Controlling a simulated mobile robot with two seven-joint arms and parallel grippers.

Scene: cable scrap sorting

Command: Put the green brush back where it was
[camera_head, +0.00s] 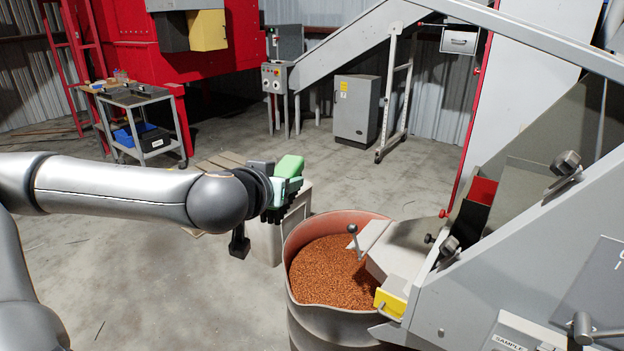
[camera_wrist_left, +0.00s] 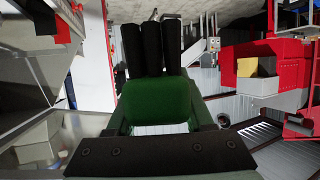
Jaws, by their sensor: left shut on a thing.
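The green brush (camera_head: 288,166) is in my left gripper (camera_head: 282,186), held in the air at the left rim of the drum in the head view. Black tufts, probably its bristles, show below the gripper. In the left wrist view the green brush body (camera_wrist_left: 160,103) fills the middle, with the black parts (camera_wrist_left: 152,50) reaching away beyond it. My left gripper is shut on it; its fingertips are partly hidden. My right gripper is not in view.
A drum (camera_head: 300,234) of copper-coloured granules stands just right of the brush, under the machine's chute (camera_head: 403,245). A pale block (camera_head: 264,243) stands below the gripper. A grey cart (camera_head: 140,100) stands at the back left. Floor in between is mostly clear.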

